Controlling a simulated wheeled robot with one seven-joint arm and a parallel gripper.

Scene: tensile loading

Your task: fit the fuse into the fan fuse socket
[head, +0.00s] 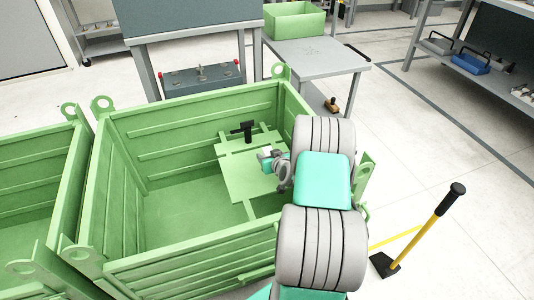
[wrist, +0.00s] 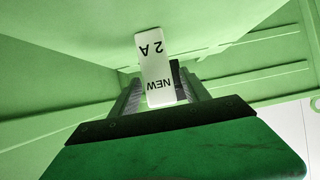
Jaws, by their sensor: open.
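A white block marked "NEW" and "2 A" (wrist: 156,68), which looks like the fuse, is between the fingers of my gripper (wrist: 158,88) in the wrist view. Its lettering is upside down there. The fingers are open; whether either touches the block I cannot tell. In the head view my gripper (head: 267,159) is over a green panel (head: 245,178) inside a green bin, with a small white patch at its tip. A black fixture (head: 248,131) stands on the panel just beyond it. I cannot identify the fan fuse socket.
The green bin's walls (head: 190,245) surround the gripper. Another green bin (head: 35,190) adjoins at left. A grey box with red ends (head: 200,80) and a grey table (head: 315,55) are behind. A yellow-handled tool (head: 420,230) stands on the floor at right.

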